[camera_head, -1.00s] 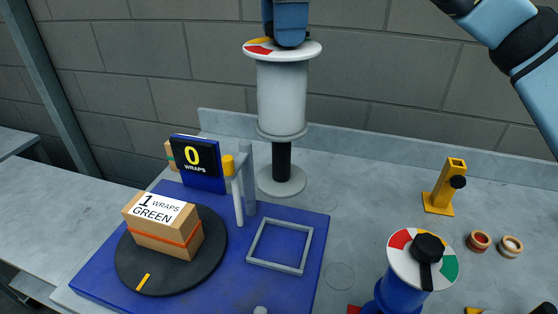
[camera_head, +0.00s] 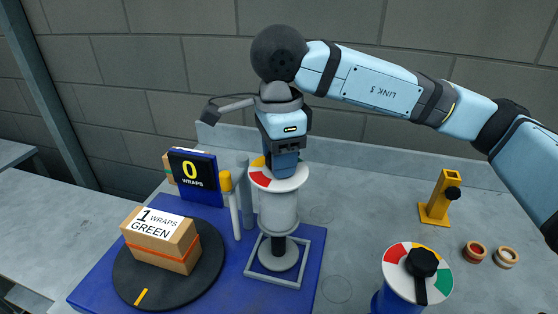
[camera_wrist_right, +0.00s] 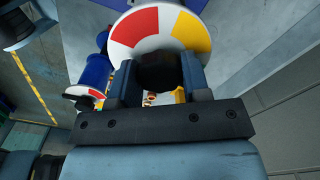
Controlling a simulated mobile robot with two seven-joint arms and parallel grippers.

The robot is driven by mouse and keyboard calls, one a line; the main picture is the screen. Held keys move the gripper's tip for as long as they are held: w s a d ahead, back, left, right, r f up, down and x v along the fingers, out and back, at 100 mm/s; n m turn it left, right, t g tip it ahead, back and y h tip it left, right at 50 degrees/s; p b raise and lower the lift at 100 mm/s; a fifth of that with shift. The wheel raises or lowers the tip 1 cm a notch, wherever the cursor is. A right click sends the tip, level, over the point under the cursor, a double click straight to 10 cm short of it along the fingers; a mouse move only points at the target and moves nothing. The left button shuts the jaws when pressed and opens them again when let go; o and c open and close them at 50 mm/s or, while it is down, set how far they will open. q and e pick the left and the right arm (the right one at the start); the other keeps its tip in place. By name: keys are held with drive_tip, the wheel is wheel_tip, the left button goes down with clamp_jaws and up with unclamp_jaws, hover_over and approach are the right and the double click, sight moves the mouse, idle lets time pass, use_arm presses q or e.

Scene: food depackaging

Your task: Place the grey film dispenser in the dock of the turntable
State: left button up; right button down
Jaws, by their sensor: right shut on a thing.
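The grey film dispenser (camera_head: 279,211) is upright, with a red, yellow and white top disc (camera_wrist_right: 150,35) and a round grey foot. My right gripper (camera_head: 284,160) is shut on the knob at its top. The dispenser's foot shows inside the square grey frame of the dock (camera_head: 271,279) on the blue turntable base (camera_head: 95,282). I cannot tell whether the foot touches the base. The black turntable disc (camera_head: 207,271) carries a cardboard box (camera_head: 163,241) labelled "1 wraps green" with an orange band. My left gripper is not in view.
A "0 wraps" display (camera_head: 195,176) and a yellow-capped post (camera_head: 231,205) stand close left of the dispenser. A blue dispenser (camera_head: 415,275) with a coloured dial stands at the right. A yellow stand (camera_head: 440,197) and two small rolls (camera_head: 475,252) are further right.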

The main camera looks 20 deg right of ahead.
drive_tip(key=shift+f, duration=0.95)
drive_tip(key=shift+f, duration=0.1)
drive_tip(key=c, duration=0.6)
unclamp_jaws()
